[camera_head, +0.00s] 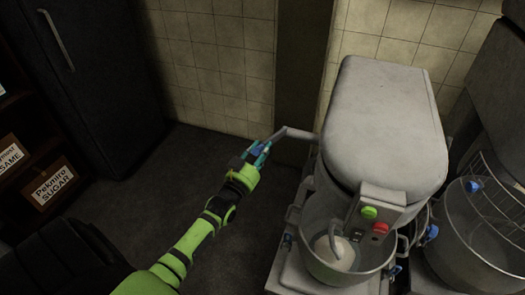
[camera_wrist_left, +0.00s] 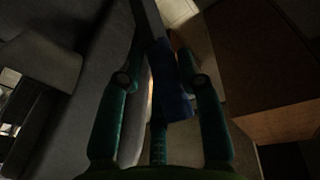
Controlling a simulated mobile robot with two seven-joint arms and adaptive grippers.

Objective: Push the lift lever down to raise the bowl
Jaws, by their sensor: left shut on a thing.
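The grey mixer (camera_head: 385,125) stands right of centre in the head view. Its lift lever (camera_head: 297,132) is a bent metal rod that sticks out from the mixer's left side. My left gripper (camera_head: 259,156) is shut on the lever's blue handle at the outer end. In the left wrist view, the blue handle (camera_wrist_left: 173,88) lies between the green fingers of the gripper (camera_wrist_left: 160,72). The metal bowl (camera_head: 315,262) sits under the mixer head with a pale lump of dough (camera_head: 340,252) and a hook in it. My right gripper is not in view.
A green button (camera_head: 369,212) and a red button (camera_head: 380,227) are on the mixer's front. A second mixer with a wire guard (camera_head: 490,200) stands close on the right. A shelf with boxes (camera_head: 52,186) is at the left. The floor (camera_head: 130,175) left of the lever is clear.

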